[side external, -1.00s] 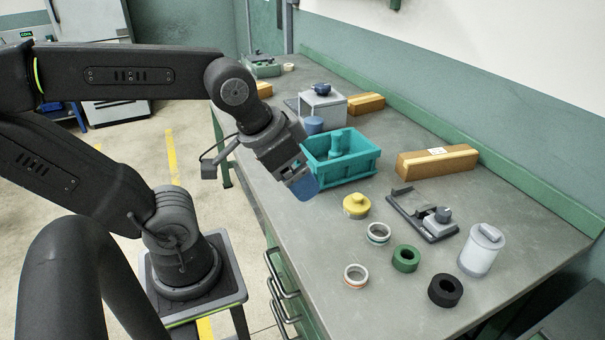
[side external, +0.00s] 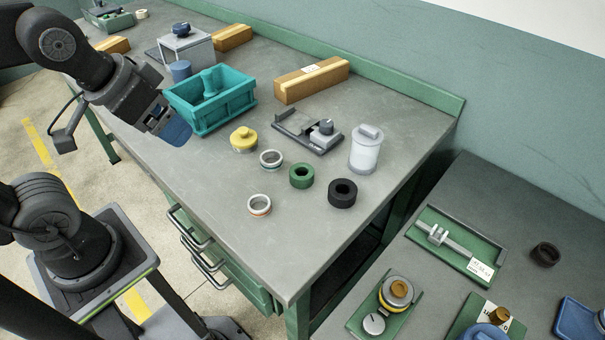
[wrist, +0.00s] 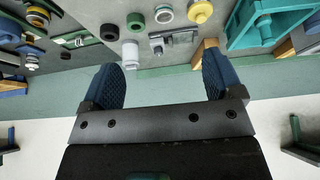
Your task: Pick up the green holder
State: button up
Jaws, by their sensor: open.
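The green ring-shaped holder (side external: 302,175) lies flat on the grey bench, between a white ring and a black ring. It also shows near the top of the wrist view (wrist: 137,22). My gripper (side external: 172,126) is in the air by the near left side of the teal bin, well to the left of the holder. In the wrist view its two blue fingers (wrist: 162,72) are wide apart with nothing between them.
Near the holder stand a black ring (side external: 342,193), white rings (side external: 271,159) (side external: 259,205), a yellow knobbed part (side external: 243,139), a white canister (side external: 365,150) and a grey fixture (side external: 308,132). The teal bin (side external: 210,101) stands beside my gripper. The front right bench corner is clear.

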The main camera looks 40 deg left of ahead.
dwell(0.5)
jog(key=m+g, duration=0.6)
jog(key=m, duration=1.3)
send_over(301, 171)
jog(key=f, duration=1.6)
jog(key=shift+a+f, duration=0.1)
jog(key=shift+a, duration=0.25)
jog(key=shift+d+f, duration=0.2)
jog(key=shift+f, duration=1.1)
jog(key=shift+d+f, duration=0.15)
jog(key=shift+f, duration=1.1)
jog(key=shift+c, duration=0.4)
jog(key=c, duration=0.9)
